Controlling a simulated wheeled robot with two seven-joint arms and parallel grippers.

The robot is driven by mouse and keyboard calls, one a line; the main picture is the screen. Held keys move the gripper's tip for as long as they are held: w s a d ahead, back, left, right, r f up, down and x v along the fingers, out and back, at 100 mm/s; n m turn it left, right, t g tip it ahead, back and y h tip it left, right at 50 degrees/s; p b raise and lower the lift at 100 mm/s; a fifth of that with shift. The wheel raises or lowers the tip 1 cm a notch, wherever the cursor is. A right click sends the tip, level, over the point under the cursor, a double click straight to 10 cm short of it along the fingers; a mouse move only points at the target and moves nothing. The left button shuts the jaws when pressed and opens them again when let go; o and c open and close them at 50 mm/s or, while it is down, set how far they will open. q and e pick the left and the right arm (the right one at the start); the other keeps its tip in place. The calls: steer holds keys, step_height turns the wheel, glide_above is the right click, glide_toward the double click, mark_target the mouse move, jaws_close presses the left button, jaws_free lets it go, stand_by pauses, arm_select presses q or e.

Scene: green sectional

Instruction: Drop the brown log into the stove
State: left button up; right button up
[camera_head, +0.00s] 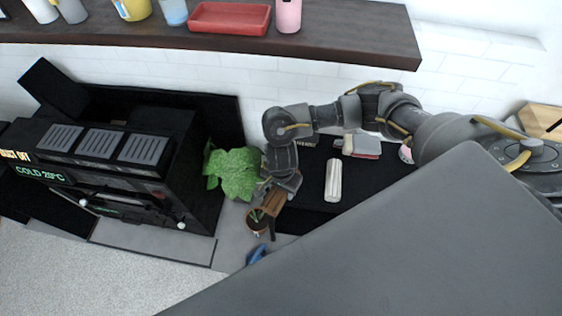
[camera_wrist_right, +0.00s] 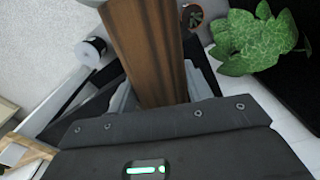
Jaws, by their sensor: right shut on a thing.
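The brown log (camera_head: 273,202) is held in my right gripper (camera_head: 278,190), near the middle of the head view. In the right wrist view the log (camera_wrist_right: 146,45) stands out from between the fingers of the gripper (camera_wrist_right: 163,92), with wood grain showing. The black stove (camera_head: 140,160) is at the left of the head view, with grey slatted vents on top and a lit display reading COLD 20°C. The log is to the right of the stove and apart from it. I cannot tell whether the stove's front is open. My left gripper is not in view.
A leafy green plant (camera_head: 234,172) stands between the stove and my right gripper; it also shows in the wrist view (camera_wrist_right: 255,40). A brown pot (camera_head: 257,222) sits just below the log. A dark shelf (camera_head: 340,45) with a red tray (camera_head: 229,18) runs overhead.

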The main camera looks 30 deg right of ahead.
steer(key=shift+s+f, duration=0.15)
steer(key=shift+s, duration=0.15)
steer(key=shift+d+f+m, duration=0.1)
steer(key=shift+f+m, duration=0.05)
steer(key=shift+m, duration=0.15)
steer(key=w+d+f+b, duration=0.1)
steer(key=w+f+b, duration=0.1)
steer(key=w+b, duration=0.1)
steer(key=w+d+f+b, duration=0.2)
steer(key=w+f+b, duration=0.1)
steer(key=w+b, duration=0.1)
steer(key=w+d+f+b, duration=0.2)
steer(key=w+f+b, duration=0.1)
steer(key=w+b, duration=0.1)
steer(key=shift+d+f, duration=0.2)
steer(key=shift+f, duration=0.05)
steer(key=shift+w+d+f+b, duration=0.2)
steer(key=shift+w+b, duration=0.25)
steer(key=shift+w+f+b, duration=0.1)
steer(key=shift+f+b, duration=0.2)
steer(key=shift+b, duration=0.05)
steer(key=f+b, duration=0.2)
steer(key=f, duration=0.1)
steer(key=shift+w+d+f, duration=0.15)
steer(key=shift+w+f, duration=0.05)
steer(key=shift+f, duration=0.05)
